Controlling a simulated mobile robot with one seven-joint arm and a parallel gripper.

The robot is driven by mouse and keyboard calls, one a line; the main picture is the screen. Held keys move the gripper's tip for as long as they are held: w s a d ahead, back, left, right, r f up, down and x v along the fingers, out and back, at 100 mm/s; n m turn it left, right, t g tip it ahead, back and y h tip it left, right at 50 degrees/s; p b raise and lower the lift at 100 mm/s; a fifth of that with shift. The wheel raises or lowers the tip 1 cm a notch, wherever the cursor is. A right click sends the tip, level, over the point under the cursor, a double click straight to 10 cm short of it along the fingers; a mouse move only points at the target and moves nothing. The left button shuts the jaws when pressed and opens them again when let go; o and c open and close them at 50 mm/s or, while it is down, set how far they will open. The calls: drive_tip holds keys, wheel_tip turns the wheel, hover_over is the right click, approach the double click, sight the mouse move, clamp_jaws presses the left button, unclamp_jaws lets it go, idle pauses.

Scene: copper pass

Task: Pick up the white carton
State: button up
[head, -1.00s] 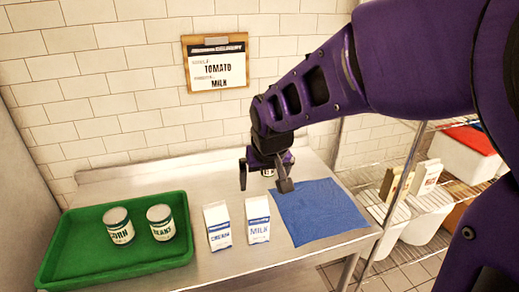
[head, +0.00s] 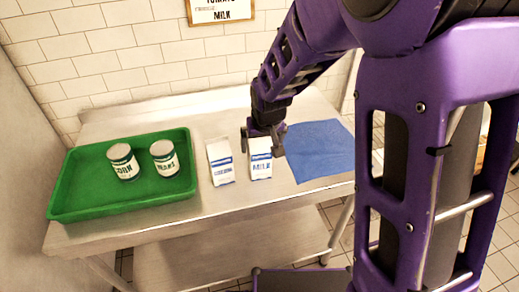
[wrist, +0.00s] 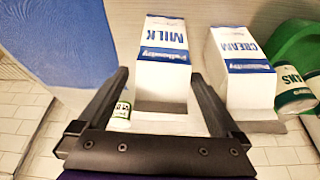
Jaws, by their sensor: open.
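A white carton with blue bands marked MILK (head: 261,168) stands upright on the steel table, and it fills the middle of the wrist view (wrist: 163,62). A similar white carton marked CREAM (head: 220,166) stands just left of it, and at the right of the wrist view (wrist: 245,85). My gripper (head: 261,143) is at the top of the milk carton in the head view. In the wrist view my gripper (wrist: 160,76) is open, one finger to each side of the milk carton. I cannot tell whether the fingers touch it.
A green tray (head: 70,200) at the left holds a corn can (head: 123,163) and a beans can (head: 164,160). A blue cloth (head: 320,152) lies flat to the right. A small green-labelled can (wrist: 121,111) shows by the left finger in the wrist view. A tiled wall stands behind.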

drive_tip(key=x, duration=0.5)
drive_tip(key=shift+w+a, duration=0.15)
drive_tip(key=shift+r, duration=0.1)
drive_tip(key=shift+c, duration=0.3)
clamp_jaws()
